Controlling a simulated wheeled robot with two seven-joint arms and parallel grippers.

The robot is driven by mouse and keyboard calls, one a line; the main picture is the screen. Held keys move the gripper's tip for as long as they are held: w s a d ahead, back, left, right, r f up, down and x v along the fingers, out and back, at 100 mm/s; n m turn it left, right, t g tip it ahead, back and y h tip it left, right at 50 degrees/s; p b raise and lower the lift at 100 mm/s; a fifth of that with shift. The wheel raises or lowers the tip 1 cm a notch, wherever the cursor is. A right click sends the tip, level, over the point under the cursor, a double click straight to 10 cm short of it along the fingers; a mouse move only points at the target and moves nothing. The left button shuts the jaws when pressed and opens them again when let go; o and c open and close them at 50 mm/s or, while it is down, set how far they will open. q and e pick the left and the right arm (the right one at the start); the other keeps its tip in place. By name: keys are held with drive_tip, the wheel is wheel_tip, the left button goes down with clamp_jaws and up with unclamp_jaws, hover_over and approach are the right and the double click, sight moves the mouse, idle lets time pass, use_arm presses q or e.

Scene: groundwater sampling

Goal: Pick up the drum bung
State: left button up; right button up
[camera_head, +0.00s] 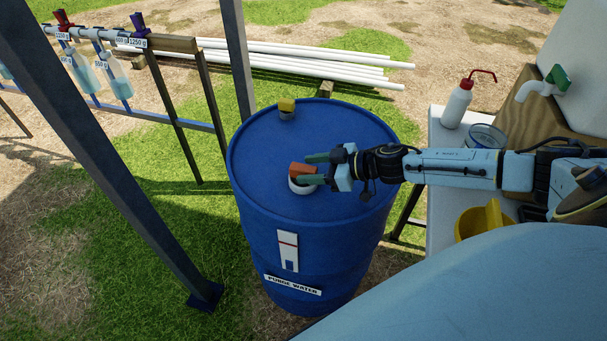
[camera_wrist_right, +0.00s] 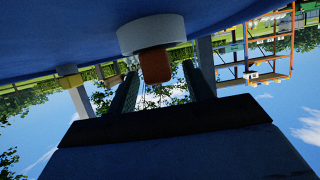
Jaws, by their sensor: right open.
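The drum bung is an orange grip (camera_head: 301,170) standing in a white round collar (camera_head: 299,187) on top of the blue drum (camera_head: 262,165). My right gripper (camera_head: 308,169) reaches in from the right, with its two green fingers open at the bung. In the right wrist view the orange grip (camera_wrist_right: 156,66) sits between the spread fingers (camera_wrist_right: 160,86), with gaps on both sides, below the white collar (camera_wrist_right: 151,34) in the picture. My left gripper is not in view.
A yellow-topped fitting (camera_head: 287,105) stands at the drum's back edge. A side table (camera_head: 441,150) at the right holds a white bottle (camera_head: 457,106), a round dish (camera_head: 487,136) and a yellow container (camera_head: 480,222). A metal post (camera_head: 237,60) rises behind the drum. The drum's left top is clear.

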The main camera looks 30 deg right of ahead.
drive_tip(key=shift+x, duration=1.2)
drive_tip(key=c, duration=1.1)
